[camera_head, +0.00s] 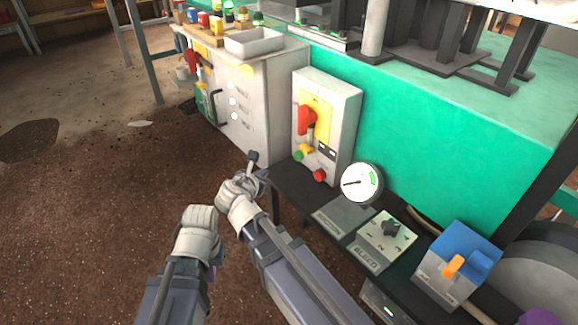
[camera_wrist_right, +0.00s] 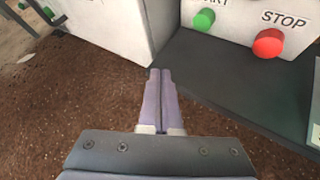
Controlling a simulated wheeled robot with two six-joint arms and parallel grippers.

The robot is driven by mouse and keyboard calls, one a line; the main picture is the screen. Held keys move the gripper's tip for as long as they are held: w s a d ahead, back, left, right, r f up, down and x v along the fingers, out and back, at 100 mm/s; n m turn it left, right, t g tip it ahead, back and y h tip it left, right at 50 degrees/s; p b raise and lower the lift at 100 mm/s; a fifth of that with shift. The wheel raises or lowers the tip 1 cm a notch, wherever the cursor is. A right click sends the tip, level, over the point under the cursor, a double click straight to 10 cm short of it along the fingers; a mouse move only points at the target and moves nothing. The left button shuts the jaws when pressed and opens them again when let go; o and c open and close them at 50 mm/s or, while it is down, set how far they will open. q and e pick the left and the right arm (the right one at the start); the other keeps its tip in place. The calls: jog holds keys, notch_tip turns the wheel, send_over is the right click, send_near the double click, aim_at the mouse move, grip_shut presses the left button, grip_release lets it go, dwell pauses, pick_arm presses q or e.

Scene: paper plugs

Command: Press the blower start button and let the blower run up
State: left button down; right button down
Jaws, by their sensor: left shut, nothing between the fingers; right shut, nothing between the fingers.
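The blower switch box (camera_head: 335,110) is a pale upright box with a red rotary handle (camera_head: 306,118) on a yellow plate. A green start button (camera_head: 298,155) and a red stop button (camera_head: 320,175) sit low on its front. In the right wrist view the green button (camera_wrist_right: 204,19) and the red button (camera_wrist_right: 268,43), labelled STOP, show at the upper right. My right gripper (camera_head: 252,157) is shut and empty, to the left of the box and apart from the buttons; its fingers (camera_wrist_right: 160,72) point forward in the wrist view. My left arm ends in a pale wrist (camera_head: 200,218); its fingertips are hidden.
A round gauge (camera_head: 361,183) stands on the dark shelf (camera_head: 290,190) right of the box. A bleed dial panel (camera_head: 385,235) and a blue box with an orange lever (camera_head: 455,265) are further right. A white cabinet (camera_head: 240,105) stands left. Brown floor lies open at left.

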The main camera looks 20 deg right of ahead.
jog(key=shift+w+a, duration=0.1)
dwell(0.3)
send_near(293, 157)
jog(key=shift+w+d+f, duration=0.2)
jog(key=shift+w+f, duration=0.4)
jog(key=shift+w, duration=0.1)
jog(key=shift+w+d+f, duration=0.25)
jog(key=shift+w+f, duration=0.35)
jog(key=shift+w, duration=0.15)
jog(key=shift+w+d+f, duration=0.2)
jog(key=shift+w+f, duration=0.4)
jog(key=shift+w, duration=0.1)
jog(key=shift+d, duration=0.1)
dwell(0.5)
jog(key=shift+w+d, duration=0.15)
jog(key=shift+d, duration=0.2)
jog(key=shift+w+d, duration=0.15)
jog(key=shift+d, duration=0.3)
dwell(0.7)
jog(key=shift+a, duration=0.1)
dwell(0.3)
jog(key=shift+s+a, duration=0.3)
jog(key=shift+a, duration=0.45)
